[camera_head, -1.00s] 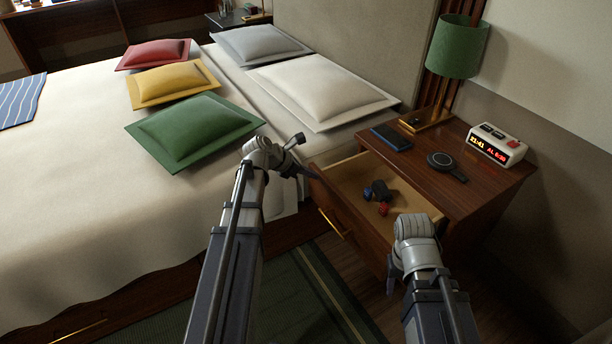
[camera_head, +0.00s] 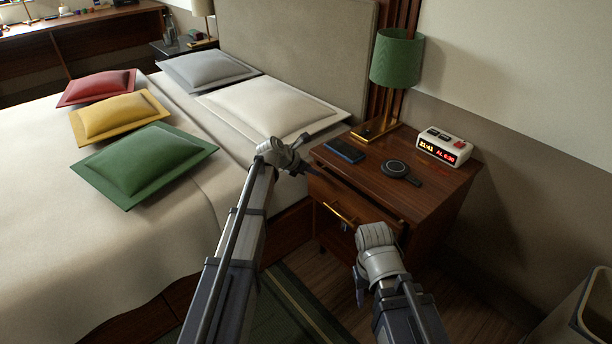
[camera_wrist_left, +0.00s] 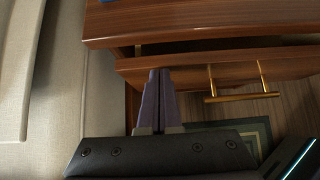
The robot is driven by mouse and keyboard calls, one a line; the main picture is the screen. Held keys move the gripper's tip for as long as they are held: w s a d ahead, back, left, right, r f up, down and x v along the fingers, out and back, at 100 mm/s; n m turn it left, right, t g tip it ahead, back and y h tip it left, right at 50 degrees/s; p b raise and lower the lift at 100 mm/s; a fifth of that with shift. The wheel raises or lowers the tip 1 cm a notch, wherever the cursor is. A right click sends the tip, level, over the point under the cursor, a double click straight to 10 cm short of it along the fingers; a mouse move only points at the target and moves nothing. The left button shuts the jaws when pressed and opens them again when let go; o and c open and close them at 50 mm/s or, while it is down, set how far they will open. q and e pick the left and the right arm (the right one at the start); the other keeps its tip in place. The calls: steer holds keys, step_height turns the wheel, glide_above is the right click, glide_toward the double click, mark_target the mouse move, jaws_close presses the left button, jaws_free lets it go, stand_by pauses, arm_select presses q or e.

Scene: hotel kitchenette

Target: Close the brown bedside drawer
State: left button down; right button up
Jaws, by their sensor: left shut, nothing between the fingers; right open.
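The brown bedside drawer (camera_head: 357,208) is nearly in its nightstand (camera_head: 439,196), with a narrow dark gap along its top edge. Its brass handle (camera_head: 340,214) shows on the front, and also in the left wrist view (camera_wrist_left: 237,96). My left gripper (camera_head: 312,173) is shut and empty at the upper left of the drawer front. In the left wrist view its fingertips (camera_wrist_left: 160,73) meet or nearly meet the drawer front, left of the handle. My right gripper is low in front of the nightstand; its wrist (camera_head: 377,250) hides most of its fingers.
On the nightstand top are a dark phone (camera_head: 344,150), a round black device (camera_head: 397,170), an alarm clock (camera_head: 445,147) and a green lamp (camera_head: 397,58). The bed (camera_head: 60,225) stands at the left. A bin (camera_head: 585,310) is at the lower right.

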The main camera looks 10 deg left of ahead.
arm_select(q)
steer(key=shift+d, duration=0.1)
stand_by(0.4)
steer(key=s+a+f+p+v, duration=0.1)
steer(key=f+p+v, duration=0.1)
steer(key=p+v, duration=0.5)
steer(key=shift+v, duration=3.1)
steer(key=shift+s+f, duration=0.15)
steer(key=shift+s, duration=0.05)
